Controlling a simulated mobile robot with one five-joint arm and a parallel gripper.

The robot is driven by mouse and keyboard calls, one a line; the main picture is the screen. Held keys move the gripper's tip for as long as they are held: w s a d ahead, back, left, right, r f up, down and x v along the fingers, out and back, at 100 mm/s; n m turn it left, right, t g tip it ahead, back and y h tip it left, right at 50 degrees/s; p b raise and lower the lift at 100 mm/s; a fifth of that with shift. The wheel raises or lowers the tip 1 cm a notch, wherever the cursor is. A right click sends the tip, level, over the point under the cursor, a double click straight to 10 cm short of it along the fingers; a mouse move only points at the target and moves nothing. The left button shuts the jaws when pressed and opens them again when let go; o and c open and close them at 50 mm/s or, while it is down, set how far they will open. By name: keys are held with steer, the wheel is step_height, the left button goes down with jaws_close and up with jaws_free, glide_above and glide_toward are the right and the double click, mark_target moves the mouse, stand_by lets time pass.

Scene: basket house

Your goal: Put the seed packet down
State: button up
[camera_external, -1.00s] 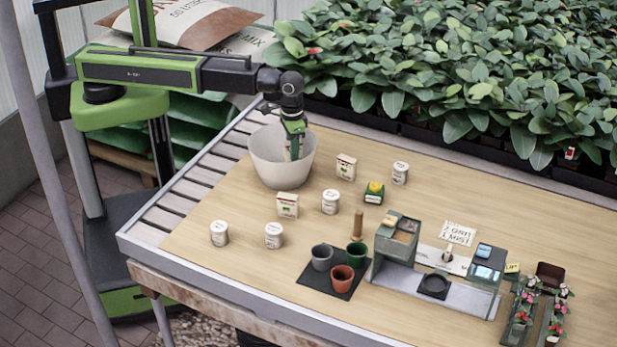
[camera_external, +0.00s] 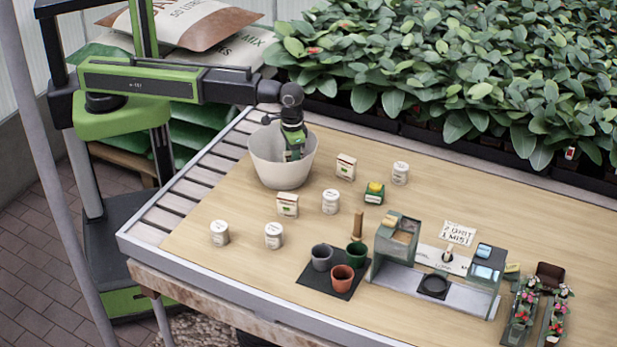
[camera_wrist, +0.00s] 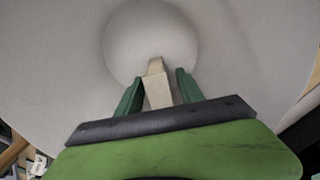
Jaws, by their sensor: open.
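My gripper (camera_external: 292,156) reaches down inside the white bowl (camera_external: 283,178) at the back left of the table. In the wrist view, my gripper (camera_wrist: 158,92) has its two green fingers apart. A beige, box-shaped packet (camera_wrist: 157,90) stands between them, with a narrow gap at each side. It is inside the pale bowl (camera_wrist: 60,60), over the round floor. I cannot tell whether it rests on that floor. Its printing does not show, and the bowl wall hides it in the external view.
Two white packets (camera_external: 346,167) (camera_external: 288,205) and several white tubs (camera_external: 330,202) stand near the bowl. Dense plants (camera_external: 450,70) line the back. Bare tabletop lies left of the tubs.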

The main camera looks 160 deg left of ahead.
steer(key=shift+r, duration=0.15)
step_height(320, 180, up, 12)
steer(key=p, duration=1.2)
steer(key=shift+r, duration=0.15)
steer(key=w+d+m, duration=0.4)
steer(key=w+d, duration=0.4)
steer(key=d, duration=0.6)
steer(key=w+d+m, duration=0.5)
steer(key=w+d, duration=0.2)
steer(key=d, duration=0.6)
steer(key=d+m, duration=0.9)
steer(key=d, duration=1.9)
steer(key=shift+w+d, duration=0.35)
steer(key=shift+d, duration=0.05)
